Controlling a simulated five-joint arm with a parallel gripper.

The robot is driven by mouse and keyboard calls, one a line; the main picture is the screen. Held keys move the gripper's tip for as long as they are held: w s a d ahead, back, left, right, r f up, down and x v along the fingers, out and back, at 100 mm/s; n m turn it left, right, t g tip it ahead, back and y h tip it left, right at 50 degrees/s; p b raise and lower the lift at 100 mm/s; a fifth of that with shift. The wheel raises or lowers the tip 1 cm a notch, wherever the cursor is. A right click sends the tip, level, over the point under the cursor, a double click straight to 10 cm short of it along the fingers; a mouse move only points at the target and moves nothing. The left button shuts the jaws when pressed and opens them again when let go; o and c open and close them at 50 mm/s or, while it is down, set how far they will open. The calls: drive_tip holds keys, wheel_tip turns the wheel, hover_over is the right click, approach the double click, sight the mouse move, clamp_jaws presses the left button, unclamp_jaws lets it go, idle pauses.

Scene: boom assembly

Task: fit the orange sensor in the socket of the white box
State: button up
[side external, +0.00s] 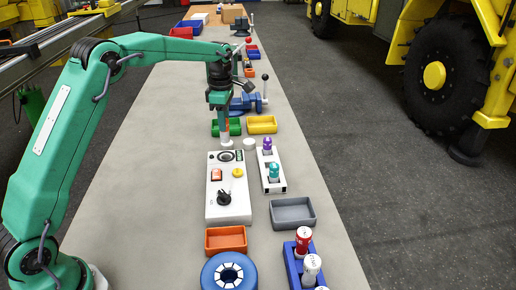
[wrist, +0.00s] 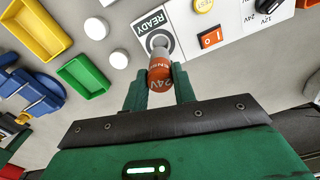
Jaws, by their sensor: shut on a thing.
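In the side view my gripper (side external: 225,112) points down near the far end of the white box (side external: 228,210), with a bit of the orange sensor (side external: 228,126) showing. The round socket (side external: 226,157) is at that end.
The box top carries an orange rocker switch (side external: 216,175), a yellow button (side external: 238,173) and a black knob (side external: 224,197). A white rack (side external: 271,186) with purple and teal parts stands right. Green (side external: 235,128) and yellow (side external: 262,125) bins lie beyond. The bench's left side is clear.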

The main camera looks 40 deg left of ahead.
drive_tip(key=shift+a, duration=0.1)
drive_tip(key=shift+f, duration=2.35)
drive_tip(key=shift+f, duration=2.1)
idle(1.0)
drive_tip(key=o, duration=1)
drive_tip(key=shift+r, duration=3.55)
drive_tip(key=shift+s, duration=0.1)
